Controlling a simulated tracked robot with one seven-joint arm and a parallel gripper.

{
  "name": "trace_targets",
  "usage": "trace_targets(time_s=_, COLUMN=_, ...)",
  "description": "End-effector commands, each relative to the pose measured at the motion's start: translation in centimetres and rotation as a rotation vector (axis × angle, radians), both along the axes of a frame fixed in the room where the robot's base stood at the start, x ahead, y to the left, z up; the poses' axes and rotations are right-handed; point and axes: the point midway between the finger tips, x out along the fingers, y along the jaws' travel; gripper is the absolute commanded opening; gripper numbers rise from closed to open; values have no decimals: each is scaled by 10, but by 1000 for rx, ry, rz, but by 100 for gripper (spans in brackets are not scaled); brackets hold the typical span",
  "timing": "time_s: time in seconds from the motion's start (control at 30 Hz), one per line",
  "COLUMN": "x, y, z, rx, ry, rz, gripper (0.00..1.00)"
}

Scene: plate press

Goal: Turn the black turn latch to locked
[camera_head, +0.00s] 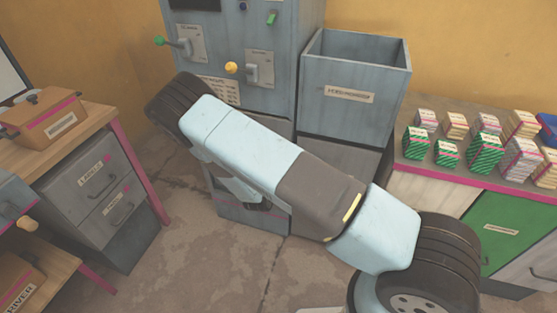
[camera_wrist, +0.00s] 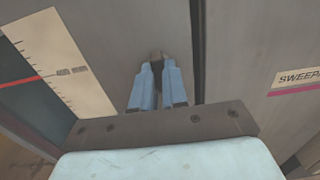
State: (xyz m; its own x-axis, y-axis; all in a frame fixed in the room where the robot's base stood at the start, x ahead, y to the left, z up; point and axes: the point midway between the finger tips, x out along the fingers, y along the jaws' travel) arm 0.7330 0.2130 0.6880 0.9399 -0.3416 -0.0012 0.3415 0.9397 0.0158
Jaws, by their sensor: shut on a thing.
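In the wrist view my gripper (camera_wrist: 157,72) has its two blue fingers close together against a grey panel. A small dark piece, which looks like the black turn latch (camera_wrist: 157,64), sits between the fingertips; most of it is hidden by them. Whether it stands at locked or unlocked cannot be told. In the head view my arm covers the lower front of the grey machine (camera_head: 285,70), and the latch cannot be made out there.
A pale scale strip (camera_wrist: 62,68) lies left of the fingers, and a "SWEEP…" label (camera_wrist: 298,76) is at right. An open grey bin (camera_head: 345,112) stands beside the machine. A counter with stacked packets (camera_head: 485,150) is at right, grey drawers (camera_head: 92,178) at left.

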Motion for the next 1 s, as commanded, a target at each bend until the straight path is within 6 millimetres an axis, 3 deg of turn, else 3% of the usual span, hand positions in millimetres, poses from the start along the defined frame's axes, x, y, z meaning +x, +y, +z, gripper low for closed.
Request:
trace_targets(time_s=0.2, x=1, y=2, z=1, rx=2, ry=-4, rz=3, gripper=0)
trace_targets(time_s=0.23, x=1, y=2, z=1, rx=2, ry=-4, rz=3, gripper=15)
trace_targets(time_s=0.5, x=0, y=0, z=1, rx=0, ry=-2, rz=0, gripper=38)
trace_targets(time_s=0.77, x=-1, y=1, z=0, rx=0, ry=-1, rz=0, gripper=38)
trace_targets(time_s=1.0, x=-27, y=11, z=0, rx=-2, ry=2, rz=2, gripper=38)
